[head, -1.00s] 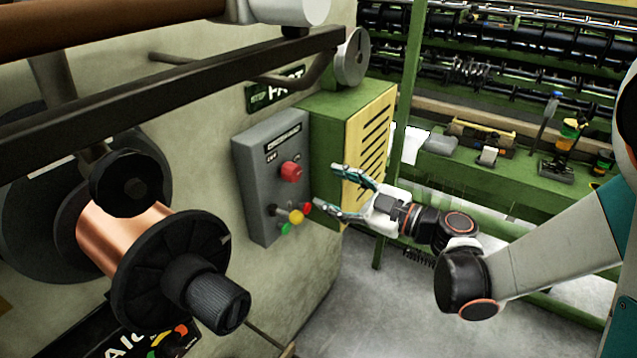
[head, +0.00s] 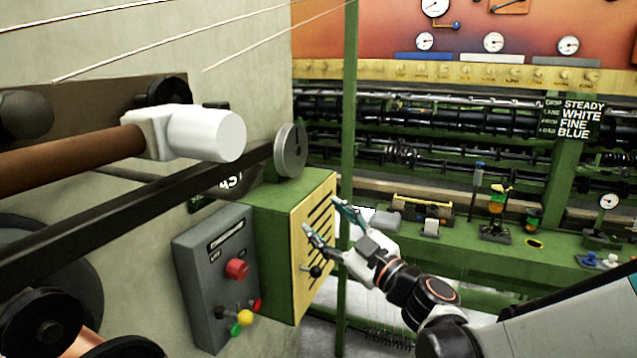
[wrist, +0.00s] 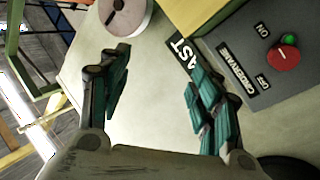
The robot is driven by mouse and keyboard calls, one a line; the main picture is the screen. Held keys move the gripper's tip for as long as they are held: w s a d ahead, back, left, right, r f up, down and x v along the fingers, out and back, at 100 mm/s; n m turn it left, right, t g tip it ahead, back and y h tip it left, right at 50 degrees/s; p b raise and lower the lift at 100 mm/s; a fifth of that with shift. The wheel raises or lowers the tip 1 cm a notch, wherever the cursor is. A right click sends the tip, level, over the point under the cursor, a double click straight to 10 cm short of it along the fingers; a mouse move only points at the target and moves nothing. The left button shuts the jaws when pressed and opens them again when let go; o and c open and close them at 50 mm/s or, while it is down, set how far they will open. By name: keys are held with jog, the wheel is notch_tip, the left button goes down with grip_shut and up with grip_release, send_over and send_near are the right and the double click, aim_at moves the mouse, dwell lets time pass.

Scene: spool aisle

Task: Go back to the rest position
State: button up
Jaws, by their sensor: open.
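My gripper (head: 327,222) is open and empty in the head view. Its fingers show in front of the yellow slatted face of the green box (head: 272,222). In the wrist view my gripper (wrist: 160,95) has its fingers spread apart with only the pale machine wall between them. The grey control box (head: 215,275) with a red knob (head: 237,269) is left of the gripper in the head view. It also appears at the upper right of the wrist view (wrist: 240,60).
A grey round wheel (head: 290,150) sits above the green box. A dark bar (head: 120,195) and a white-ended brown roller (head: 205,133) cross the left side. A green bench (head: 460,243) with several small tools stands behind. A green post (head: 349,100) rises behind the gripper.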

jog(key=d+r+m+t+h, duration=0.4)
jog(key=d+m+h, duration=0.35)
jog(key=d, duration=0.35)
jog(key=s+d+f+m+g+h, duration=0.35)
jog(key=d+m+h, duration=0.2)
jog(key=d, duration=0.25)
jog(key=s+f+g, duration=0.4)
jog(key=s+f, duration=0.2)
jog(key=s, duration=0.4)
jog(key=s+f+m+g, duration=0.1)
jog(key=s+f+g, duration=0.4)
jog(key=s, duration=0.6)
notch_tip(320, 180, down, 2)
jog(key=shift+a+f, duration=0.2)
jog(key=shift+a, duration=0.15)
jog(key=shift+w, duration=0.1)
